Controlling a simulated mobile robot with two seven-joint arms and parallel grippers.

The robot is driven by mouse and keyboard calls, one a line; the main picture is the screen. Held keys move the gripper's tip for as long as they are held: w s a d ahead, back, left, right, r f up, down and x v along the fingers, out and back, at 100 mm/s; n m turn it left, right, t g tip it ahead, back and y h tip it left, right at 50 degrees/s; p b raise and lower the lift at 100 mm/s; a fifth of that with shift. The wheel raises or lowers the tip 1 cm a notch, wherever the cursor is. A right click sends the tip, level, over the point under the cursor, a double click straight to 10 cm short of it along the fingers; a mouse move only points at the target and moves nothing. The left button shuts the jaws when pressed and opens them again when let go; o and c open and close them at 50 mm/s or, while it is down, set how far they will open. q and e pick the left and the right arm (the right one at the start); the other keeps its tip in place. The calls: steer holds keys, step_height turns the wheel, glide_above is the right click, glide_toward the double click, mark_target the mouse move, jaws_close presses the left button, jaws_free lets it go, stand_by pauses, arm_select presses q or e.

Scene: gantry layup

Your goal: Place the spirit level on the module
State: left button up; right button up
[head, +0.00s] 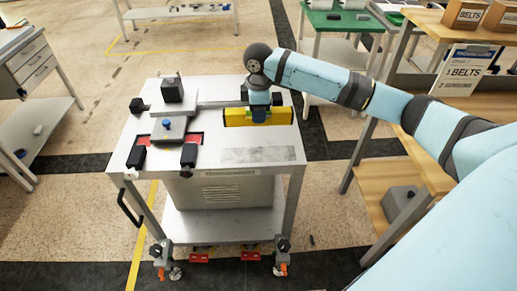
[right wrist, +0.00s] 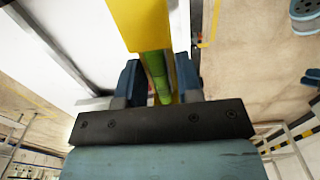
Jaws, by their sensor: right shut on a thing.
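The yellow spirit level (head: 280,116) is at the right part of the cart top, lying lengthwise left to right. My right gripper (head: 259,113) comes down over its middle and is shut on it. In the right wrist view the spirit level (right wrist: 142,22), with a green vial, sits between the two dark blue fingers of the gripper (right wrist: 160,82). I cannot tell whether the level touches the cart top. The module appears to be the grey rail assembly (head: 215,104) behind and left of the level, partly hidden by my gripper. My left gripper is not in view.
The white cart (head: 200,173) also carries a dark block (head: 172,90), a grey plate with a blue knob (head: 168,124) and black clamps (head: 188,155). A grey patch (head: 258,154) at the front right is clear. A wooden bench (head: 410,150) stands at right.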

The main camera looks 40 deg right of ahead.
step_height(320, 180, down, 14)
steer(key=shift+r+b, duration=0.1)
steer(key=shift+b, duration=0.4)
steer(key=o, duration=1)
steer(key=shift+o, duration=0.2)
